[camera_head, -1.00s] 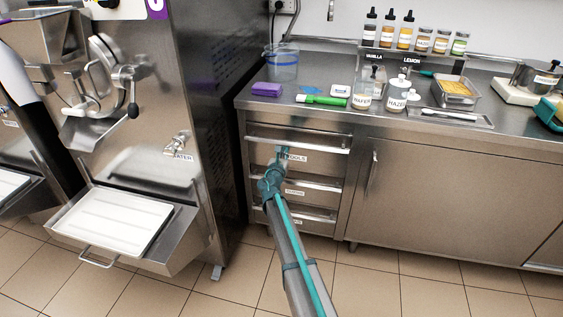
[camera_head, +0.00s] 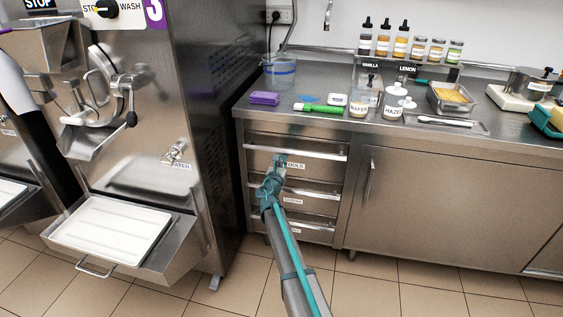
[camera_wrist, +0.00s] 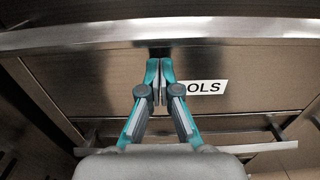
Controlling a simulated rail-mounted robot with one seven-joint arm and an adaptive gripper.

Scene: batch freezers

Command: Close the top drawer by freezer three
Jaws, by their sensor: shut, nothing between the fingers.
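The top drawer (camera_head: 262,159) is in the steel counter right of freezer three (camera_head: 187,60). It has a bar handle (camera_head: 320,155) and a label reading "TOOLS" in part (camera_head: 295,166). Its front looks close to flush with the cabinet; I cannot tell whether a small gap remains. My gripper (camera_head: 281,158) is shut and empty, its tips at the drawer front just below the handle. In the wrist view, the gripper tips (camera_wrist: 158,68) sit left of the label (camera_wrist: 205,87), below the handle bar (camera_wrist: 220,31). Whether they touch the front is unclear.
Two lower drawers (camera_head: 262,183) with bar handles lie below. Freezer three's white tray (camera_head: 110,230) juts out at the left. The floor in front is clear.

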